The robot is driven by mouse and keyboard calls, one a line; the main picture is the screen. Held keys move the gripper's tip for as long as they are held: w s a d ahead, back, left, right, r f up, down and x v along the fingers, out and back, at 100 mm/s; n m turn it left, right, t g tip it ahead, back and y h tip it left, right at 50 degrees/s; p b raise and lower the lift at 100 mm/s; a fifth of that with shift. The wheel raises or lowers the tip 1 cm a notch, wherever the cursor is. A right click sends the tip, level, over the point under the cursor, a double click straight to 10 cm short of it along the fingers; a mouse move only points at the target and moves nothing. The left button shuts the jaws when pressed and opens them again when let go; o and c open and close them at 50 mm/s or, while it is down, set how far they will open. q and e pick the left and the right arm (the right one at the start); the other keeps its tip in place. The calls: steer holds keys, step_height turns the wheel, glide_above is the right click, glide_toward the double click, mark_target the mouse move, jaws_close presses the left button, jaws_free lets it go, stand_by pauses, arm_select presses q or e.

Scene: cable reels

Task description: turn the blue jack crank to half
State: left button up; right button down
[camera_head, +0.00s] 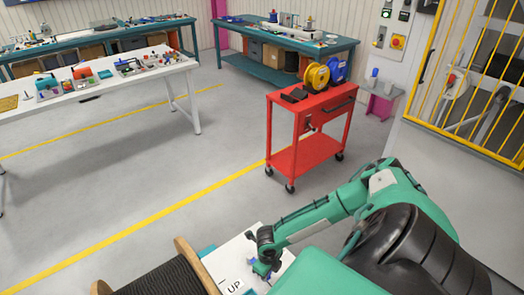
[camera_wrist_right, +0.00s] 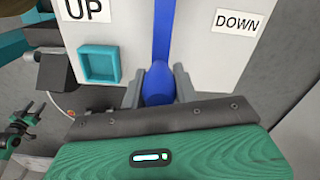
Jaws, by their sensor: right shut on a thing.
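The blue jack crank (camera_wrist_right: 161,30) shows in the right wrist view as a blue bar running up out of the picture, with a rounded blue handle (camera_wrist_right: 158,84) at its lower end. My right gripper (camera_wrist_right: 158,88) is shut on this handle, one grey finger on each side. The handle lies in front of a white panel (camera_wrist_right: 205,60), between an "UP" label (camera_wrist_right: 87,10) and a "DOWN" label (camera_wrist_right: 237,21). In the head view my right gripper (camera_head: 263,268) is at the white panel at the bottom; the crank is mostly hidden there.
A teal square (camera_wrist_right: 99,63) is on the panel left of the crank. A black cable reel (camera_head: 165,279) with wooden flanges stands beside the panel. A red cart (camera_head: 311,117) carries yellow and blue reels.

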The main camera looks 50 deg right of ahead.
steer(key=shift+w+d, duration=0.1)
steer(key=c, duration=1.1)
jaws_free()
steer(key=shift+o, duration=0.2)
step_height(320, 180, up, 14)
steer(key=b, duration=0.1)
steer(key=shift+f, duration=0.1)
